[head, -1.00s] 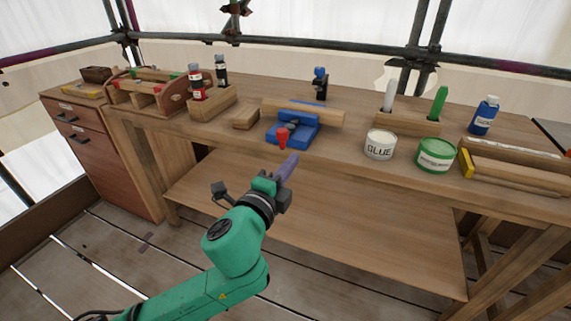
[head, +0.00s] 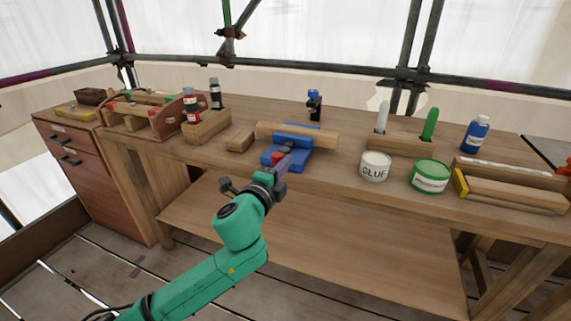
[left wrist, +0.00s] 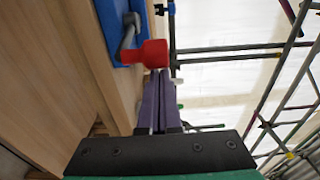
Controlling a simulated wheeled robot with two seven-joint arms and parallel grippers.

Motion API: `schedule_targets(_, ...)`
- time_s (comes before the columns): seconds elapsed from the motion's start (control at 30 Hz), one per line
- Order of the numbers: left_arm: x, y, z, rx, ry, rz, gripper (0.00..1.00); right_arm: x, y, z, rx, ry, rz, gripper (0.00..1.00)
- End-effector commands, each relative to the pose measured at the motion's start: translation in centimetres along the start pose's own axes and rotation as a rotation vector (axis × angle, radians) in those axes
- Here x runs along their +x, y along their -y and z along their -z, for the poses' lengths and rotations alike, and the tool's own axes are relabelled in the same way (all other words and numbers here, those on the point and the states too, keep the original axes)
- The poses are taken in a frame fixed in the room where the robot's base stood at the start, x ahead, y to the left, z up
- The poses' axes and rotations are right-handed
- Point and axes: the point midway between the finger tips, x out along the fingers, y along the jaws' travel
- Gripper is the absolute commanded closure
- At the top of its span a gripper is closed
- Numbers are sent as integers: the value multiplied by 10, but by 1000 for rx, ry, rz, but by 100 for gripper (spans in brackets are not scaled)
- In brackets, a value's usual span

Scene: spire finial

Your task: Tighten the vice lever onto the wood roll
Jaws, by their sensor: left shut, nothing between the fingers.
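The blue vice (head: 289,149) stands near the front edge of the workbench with the wood roll (head: 318,139) lying across it. The lever's red end (head: 278,157) points toward me at the front of the vice. In the left wrist view, the red end (left wrist: 148,53) sits on a grey bent rod (left wrist: 127,38), just beyond the fingertips. My left gripper (head: 285,161) is shut and empty, its purple fingers at the red end. The wrist view shows the fingers (left wrist: 158,74) pressed together; I cannot tell whether they touch the red end. My right gripper is out of view.
A glue can (head: 375,167) and a green can (head: 430,176) stand right of the vice. A small wood block (head: 240,138) and a bottle holder (head: 207,127) are to its left. A lower shelf (head: 320,235) runs below the benchtop.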

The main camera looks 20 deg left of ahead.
Motion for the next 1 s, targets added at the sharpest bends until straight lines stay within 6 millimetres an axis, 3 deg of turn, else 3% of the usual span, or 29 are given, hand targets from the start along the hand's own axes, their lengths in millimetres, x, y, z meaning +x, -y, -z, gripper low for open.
schedule_targets(1.0, -8, 1, -22, 5, -163, -2, 100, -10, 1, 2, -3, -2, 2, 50)
